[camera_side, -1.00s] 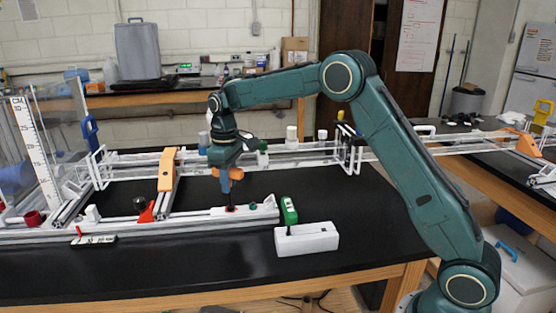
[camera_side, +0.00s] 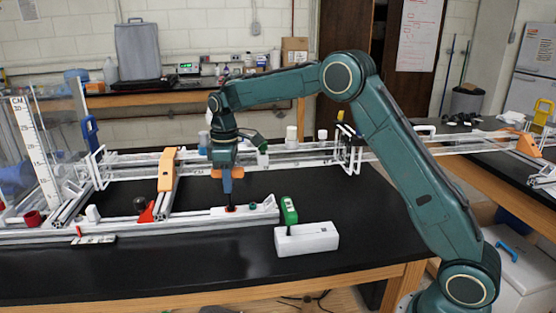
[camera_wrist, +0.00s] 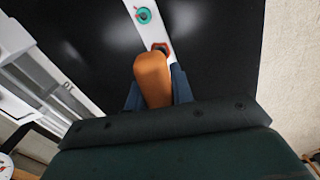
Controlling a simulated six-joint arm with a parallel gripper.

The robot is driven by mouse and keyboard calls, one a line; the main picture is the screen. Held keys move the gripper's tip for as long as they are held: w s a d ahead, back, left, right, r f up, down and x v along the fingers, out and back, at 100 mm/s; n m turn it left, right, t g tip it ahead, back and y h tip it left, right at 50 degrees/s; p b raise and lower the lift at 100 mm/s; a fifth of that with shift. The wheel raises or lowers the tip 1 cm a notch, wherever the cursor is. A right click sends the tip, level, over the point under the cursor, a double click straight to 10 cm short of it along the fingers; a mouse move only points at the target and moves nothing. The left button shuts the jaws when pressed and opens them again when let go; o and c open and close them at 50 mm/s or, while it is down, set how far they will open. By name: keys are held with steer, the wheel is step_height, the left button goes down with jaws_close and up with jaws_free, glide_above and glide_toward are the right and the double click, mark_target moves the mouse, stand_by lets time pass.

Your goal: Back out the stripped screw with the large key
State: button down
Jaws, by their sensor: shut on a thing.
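My gripper (camera_side: 227,182) points down over the white plate and is shut on the orange-handled key (camera_side: 239,173). In the wrist view the orange handle (camera_wrist: 153,80) sits between my two blue fingers. The key's lower end is at a red-ringed spot (camera_side: 231,208) on the white plate, where the screw would be. In the wrist view this red ring (camera_wrist: 161,47) shows just past the handle. The screw head and key tip are hidden, so I cannot tell how they fit. A green-handled key (camera_side: 289,210) stands in a white block (camera_side: 306,240).
An extrusion frame (camera_side: 120,229) lies on the black table (camera_side: 205,265). An orange bracket (camera_side: 166,170) and a red part (camera_side: 147,213) are left of my gripper. A teal ring (camera_wrist: 144,15) is on the white plate. The table's front is mostly clear.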

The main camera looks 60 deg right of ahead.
steer(key=shift+f, duration=0.1)
steer(key=shift+n, duration=1.4)
steer(key=shift+m, duration=1)
steer(key=shift+r, duration=1.6)
steer(key=shift+r, duration=0.1)
steer(key=shift+r, duration=1.4)
